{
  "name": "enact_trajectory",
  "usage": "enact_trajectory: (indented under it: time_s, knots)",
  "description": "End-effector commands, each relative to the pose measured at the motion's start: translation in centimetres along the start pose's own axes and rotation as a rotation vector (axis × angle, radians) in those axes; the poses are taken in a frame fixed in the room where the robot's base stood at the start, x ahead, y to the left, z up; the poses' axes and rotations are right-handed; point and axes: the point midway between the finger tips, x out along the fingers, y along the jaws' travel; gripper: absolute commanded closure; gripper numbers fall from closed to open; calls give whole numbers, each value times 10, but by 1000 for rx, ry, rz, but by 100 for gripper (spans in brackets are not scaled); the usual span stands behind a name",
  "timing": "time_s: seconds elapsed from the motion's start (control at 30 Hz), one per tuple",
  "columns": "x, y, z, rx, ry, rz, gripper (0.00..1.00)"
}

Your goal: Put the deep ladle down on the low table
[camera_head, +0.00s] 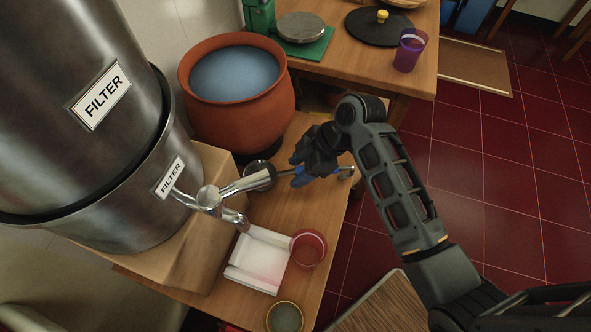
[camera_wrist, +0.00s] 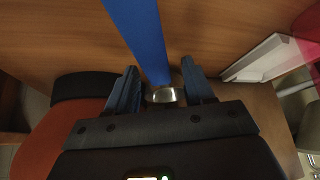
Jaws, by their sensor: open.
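The deep ladle (camera_head: 259,174) is at the right side of the tap, over the low table (camera_head: 268,218), with its round metal bowl on the left and its handle running right towards the table's edge. It appears to lie on the tabletop, but contact is hard to see. In the wrist view the ladle's blue handle (camera_wrist: 142,40) runs up from between the fingers, with a short silver part at its lower end; the bowl is hidden there. My gripper (camera_head: 301,175) is open at the handle. In the wrist view its fingers (camera_wrist: 163,92) stand on either side, with gaps.
A terracotta pot (camera_head: 238,115) of water stands just behind the ladle. A steel filter tank (camera_head: 85,110) with a tap is at the left. A white tray (camera_head: 257,278), a red cup (camera_head: 308,248) and a round jar (camera_head: 285,317) are in front. A higher table (camera_head: 338,50) is behind.

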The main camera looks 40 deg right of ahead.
Motion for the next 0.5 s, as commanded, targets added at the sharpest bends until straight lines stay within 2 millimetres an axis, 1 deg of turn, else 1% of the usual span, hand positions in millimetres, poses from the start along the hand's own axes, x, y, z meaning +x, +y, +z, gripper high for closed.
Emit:
enact_trajectory:
  time_s: [0.1,0.3,0.4,0.5]
  knots:
    - [-24,1,0,-1,1,4,47]
    - [-66,1,0,0,1,4,47]
    - [-82,1,0,-1,1,4,47]
    - [-93,1,0,-1,1,2,47]
